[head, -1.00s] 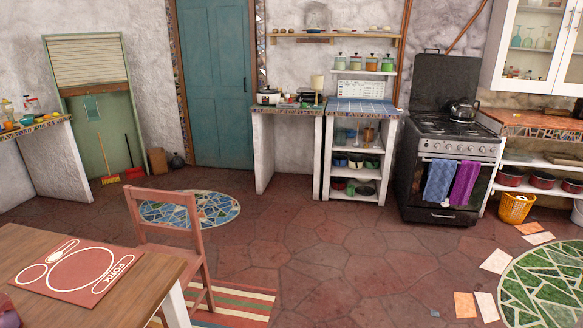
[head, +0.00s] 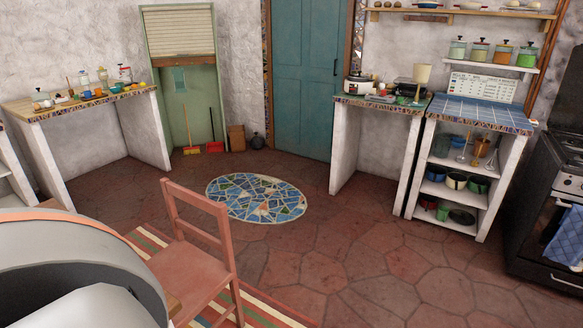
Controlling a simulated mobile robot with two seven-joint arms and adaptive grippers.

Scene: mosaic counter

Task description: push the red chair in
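The red chair (head: 197,270) stands upright at the lower left of the head view, on a striped rug. Its backrest is toward the right and its seat (head: 178,277) toward the left. The rest of the table is hidden behind a large grey and white rounded part of my arm at the lower left. Neither gripper's fingers are in view, and I see no contact with the chair.
The striped rug (head: 268,306) lies under the chair. An oval mosaic (head: 256,198) is set in the floor behind it. The tiled floor (head: 350,265) to the right is clear. White counters (head: 150,130), a blue-tiled shelf unit (head: 478,115) and a black stove (head: 548,205) line the walls.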

